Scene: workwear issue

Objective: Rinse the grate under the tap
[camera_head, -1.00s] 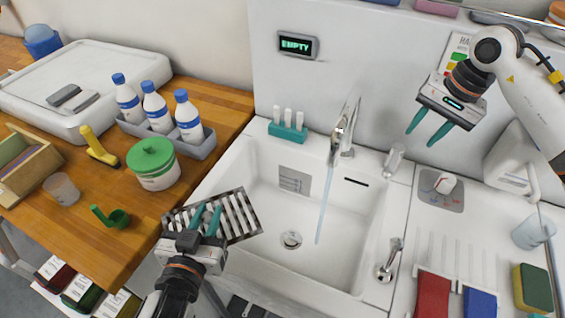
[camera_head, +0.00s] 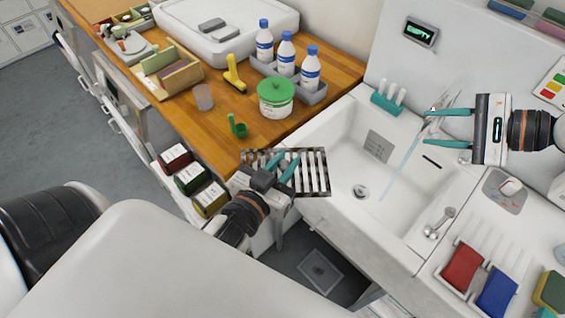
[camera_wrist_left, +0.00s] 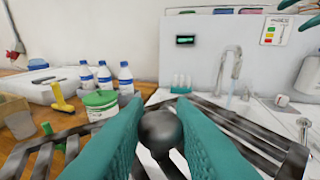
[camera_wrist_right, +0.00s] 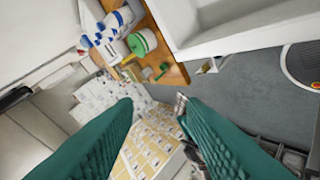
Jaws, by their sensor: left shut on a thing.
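My left gripper (camera_head: 282,170) is shut on the dark knob (camera_wrist_left: 160,130) of the slotted metal grate (camera_head: 318,184). It holds the grate at the sink's left rim, beside the worktop. The grate's bars (camera_wrist_left: 45,155) spread out on both sides of the fingers in the left wrist view. The chrome tap (camera_wrist_left: 232,62) runs; its water stream (camera_head: 398,172) falls into the white sink (camera_head: 345,190), apart from the grate. My right gripper (camera_head: 448,127) is open and empty, its fingers in front of the tap in the head view. I cannot tell whether they touch it.
A green-lidded tub (camera_head: 276,98), a green scoop (camera_head: 238,127) and bottles in a grey tray (camera_head: 316,98) stand on the wooden worktop (camera_head: 215,128) left of the sink. Red (camera_head: 462,268) and blue (camera_head: 497,291) pads lie at the right.

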